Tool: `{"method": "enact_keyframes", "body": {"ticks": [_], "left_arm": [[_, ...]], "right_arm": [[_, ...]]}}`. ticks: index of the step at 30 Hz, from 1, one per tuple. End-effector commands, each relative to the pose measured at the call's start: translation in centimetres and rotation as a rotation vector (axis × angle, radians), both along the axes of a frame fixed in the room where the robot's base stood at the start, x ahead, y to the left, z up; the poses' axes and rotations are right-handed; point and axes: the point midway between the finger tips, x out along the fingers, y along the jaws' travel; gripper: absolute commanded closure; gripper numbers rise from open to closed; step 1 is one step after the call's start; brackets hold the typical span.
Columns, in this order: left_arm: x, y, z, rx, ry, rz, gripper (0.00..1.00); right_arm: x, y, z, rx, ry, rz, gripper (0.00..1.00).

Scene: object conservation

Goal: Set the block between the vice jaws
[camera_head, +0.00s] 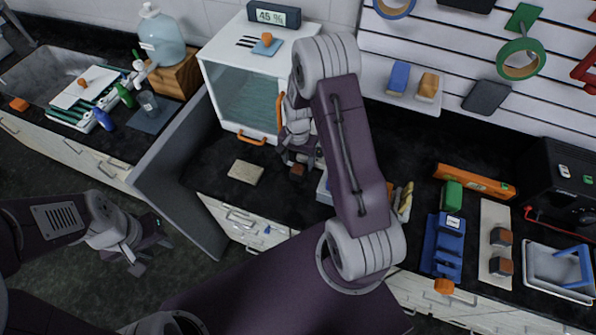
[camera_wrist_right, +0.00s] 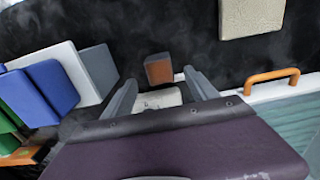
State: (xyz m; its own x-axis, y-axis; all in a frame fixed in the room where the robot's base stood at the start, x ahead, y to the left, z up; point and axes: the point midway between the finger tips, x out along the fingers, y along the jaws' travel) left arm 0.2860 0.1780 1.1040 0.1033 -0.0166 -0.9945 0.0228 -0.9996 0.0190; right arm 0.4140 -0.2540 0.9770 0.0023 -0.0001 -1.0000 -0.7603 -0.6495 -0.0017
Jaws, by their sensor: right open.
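A small brown block (camera_head: 297,171) sits on the dark counter below my right gripper (camera_head: 299,160), partly hidden by it in the head view. In the right wrist view the block (camera_wrist_right: 158,70) is just beyond the open fingertips of my right gripper (camera_wrist_right: 160,86), roughly between them, with nothing held. The blue vice (camera_head: 447,247) stands at the right of the counter, with an orange handle at its front; I see no block in it, though its jaw gap is small in view. My left gripper (camera_head: 140,262) hangs low over the floor at the left; its fingers are unclear.
A beige slab (camera_head: 245,172) lies left of the block, and also shows in the right wrist view (camera_wrist_right: 250,15). A glass-fronted cabinet (camera_head: 243,95) stands behind. A pale strip with two brown-and-black blocks (camera_head: 502,266) lies right of the vice. A white-and-blue tray (camera_head: 560,270) is further right.

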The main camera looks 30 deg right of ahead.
Motion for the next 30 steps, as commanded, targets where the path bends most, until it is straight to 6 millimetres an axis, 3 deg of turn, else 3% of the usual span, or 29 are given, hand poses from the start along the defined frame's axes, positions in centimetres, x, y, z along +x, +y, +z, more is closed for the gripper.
{"method": "enact_keyframes", "body": {"ticks": [3, 7, 14, 15, 22, 30], "left_arm": [[0.0, 0.0, 1.4, 0.000, 0.000, 0.000, 0.64], [0.0, 0.0, 1.5, 0.000, 0.000, 0.000, 0.64], [0.0, 0.0, 1.5, 0.000, 0.000, 0.000, 0.64], [0.0, 0.0, 1.5, 0.000, 0.000, 0.000, 0.64], [0.0, 0.0, 1.5, 0.000, 0.000, 0.000, 0.64], [0.0, 0.0, 1.5, 0.000, 0.000, 0.000, 0.64]], "right_arm": [[-0.3, 0.1, -1.9, 0.001, 0.008, 0.001, 0.33], [-0.2, 0.1, -3.9, 0.001, 0.005, 0.001, 0.33], [-0.1, 0.1, -4.5, 0.001, 0.002, 0.001, 0.33], [-0.1, 0.1, -4.5, 0.001, 0.002, 0.001, 0.35], [-0.1, 0.1, -4.4, 0.001, 0.002, 0.001, 0.99], [0.0, 0.1, -4.4, 0.000, 0.000, 0.001, 1.00]]}}
